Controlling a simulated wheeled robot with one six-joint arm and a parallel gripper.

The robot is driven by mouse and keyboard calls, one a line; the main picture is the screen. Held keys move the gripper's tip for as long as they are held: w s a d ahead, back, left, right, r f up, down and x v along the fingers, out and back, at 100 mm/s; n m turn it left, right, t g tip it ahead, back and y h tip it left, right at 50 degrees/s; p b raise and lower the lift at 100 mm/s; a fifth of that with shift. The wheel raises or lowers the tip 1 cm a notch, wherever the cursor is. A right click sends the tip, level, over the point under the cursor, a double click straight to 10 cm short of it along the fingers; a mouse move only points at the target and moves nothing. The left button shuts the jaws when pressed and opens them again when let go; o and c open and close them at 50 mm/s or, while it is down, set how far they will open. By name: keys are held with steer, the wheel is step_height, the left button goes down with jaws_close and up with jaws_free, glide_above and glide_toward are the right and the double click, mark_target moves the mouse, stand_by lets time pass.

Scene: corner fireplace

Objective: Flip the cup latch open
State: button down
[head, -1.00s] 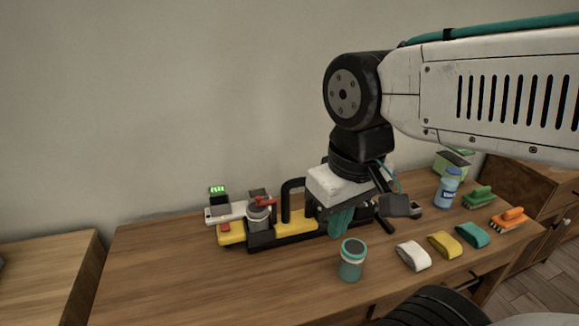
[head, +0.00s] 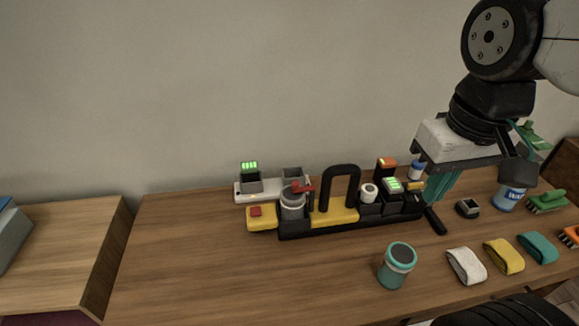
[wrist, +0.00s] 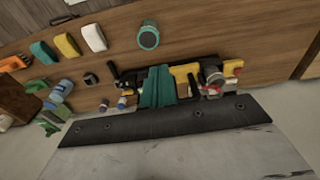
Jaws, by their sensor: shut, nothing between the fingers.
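A grey cup (head: 292,206) with a red latch (head: 303,187) on top stands upright at the left of a black and yellow holder (head: 335,216) on the wooden table. In the wrist view the cup (wrist: 211,74) is right of my fingers. My gripper (head: 440,188) has teal fingers, is shut and empty, and hangs above the right end of the holder, well right of the cup. In the wrist view my shut fingers (wrist: 158,87) cover part of the holder. Whether the latch is fastened is too small to tell.
A black arched handle (head: 340,185) rises just right of the cup. A white charger with a green-lit battery (head: 250,180) stands behind left. The table's left part is clear.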

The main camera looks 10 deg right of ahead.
steer(key=w+a+r+n+g, duration=0.15)
steer(key=w+a, duration=0.25)
steer(key=w, duration=0.4)
steer(key=w+a+r+n+g, duration=0.1)
steer(key=w+a+r, duration=0.15)
steer(key=w, duration=0.65)
steer(key=w+a+f+n, duration=0.1)
steer(key=w+a+f, duration=0.3)
steer(key=w+a, duration=0.3)
steer(key=w+a+f+n+g+h, duration=0.1)
steer(key=w+a+f, duration=0.4)
steer(key=w+a, duration=0.1)
steer(key=shift+w+a+n+h, duration=0.3)
steer(key=shift+w+a+n, duration=0.1)
steer(key=shift+w, duration=0.15)
steer(key=shift+g, duration=0.25)
steer(key=shift+s+d+f, duration=0.5)
steer(key=shift+s+f, duration=0.45)
steer(key=shift+f, duration=0.8)
steer(key=shift+s+d+f, duration=0.55)
steer(key=shift+s+f, duration=0.45)
steer(key=shift+f, duration=0.75)
steer(key=shift+s+d+f, duration=0.5)
steer(key=shift+s+f, duration=0.45)
steer(key=shift+f, duration=0.8)
